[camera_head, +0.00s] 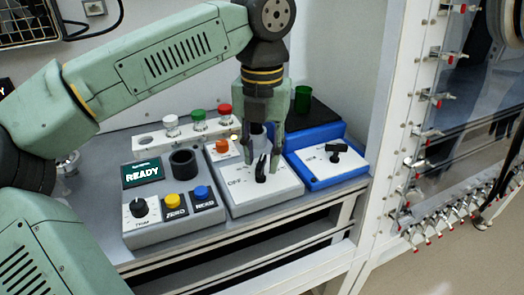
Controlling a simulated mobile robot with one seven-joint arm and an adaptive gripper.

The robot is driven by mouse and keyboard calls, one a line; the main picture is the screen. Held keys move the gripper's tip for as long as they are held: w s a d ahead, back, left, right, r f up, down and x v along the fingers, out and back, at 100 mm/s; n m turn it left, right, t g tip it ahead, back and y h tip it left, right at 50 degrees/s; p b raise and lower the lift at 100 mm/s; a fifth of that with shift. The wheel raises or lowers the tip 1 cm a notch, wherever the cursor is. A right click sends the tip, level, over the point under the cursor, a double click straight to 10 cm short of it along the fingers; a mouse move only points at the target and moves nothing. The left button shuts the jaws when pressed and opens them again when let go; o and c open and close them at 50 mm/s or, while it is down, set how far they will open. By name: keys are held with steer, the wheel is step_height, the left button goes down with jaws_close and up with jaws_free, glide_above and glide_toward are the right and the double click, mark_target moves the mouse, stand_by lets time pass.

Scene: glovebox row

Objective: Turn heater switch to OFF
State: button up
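A black lever-type switch (261,168) stands on a grey box (285,203) with a white top plate, which is marked "OFF" left of the switch. No "heater" label is legible here. The switch's lever points roughly up in the picture, not at the "OFF" mark. My gripper (263,157) points down over this switch. The gripper hides part of the plate behind the switch.
Left is a console with a "READY" display (142,173), a trim knob (139,207), a yellow button (173,201) and a blue button (202,192). Right is a blue box (340,178) with a black T-shaped knob (336,152). An orange button (222,146) sits behind-left; a white frame post (390,120) bounds the right.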

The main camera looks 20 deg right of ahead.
mark_target(262, 159)
step_height(262, 159, up, 8)
steer(key=shift+f, duration=0.2)
stand_by(0.3)
steer(key=shift+f, duration=0.1)
stand_by(0.4)
